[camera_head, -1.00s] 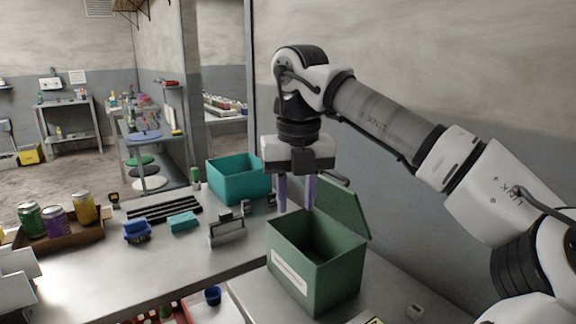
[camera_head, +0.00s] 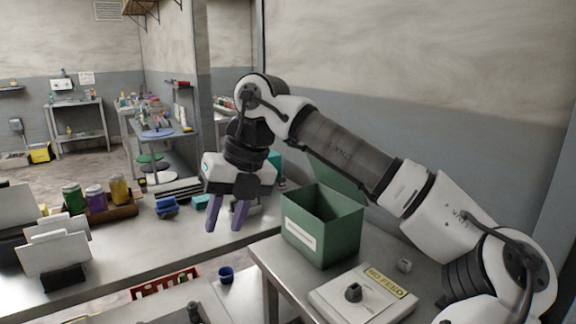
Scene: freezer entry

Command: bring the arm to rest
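My gripper (camera_head: 226,226) hangs from my raised arm above the long steel bench, to the left of the green box. Its two purple fingers point down with a gap between them, and nothing shows between them. The green box (camera_head: 335,242) stands on the nearer steel table with its lid raised and a white label on its front. My gripper is apart from the box. My arm reaches in from the right, passing in front of the raised lid and hiding part of it.
A brown tray (camera_head: 122,212) with several jars stands on the bench at left, near white card holders (camera_head: 55,252). A NO FEED device (camera_head: 362,296) sits on the near table. A red crate (camera_head: 150,286) is below.

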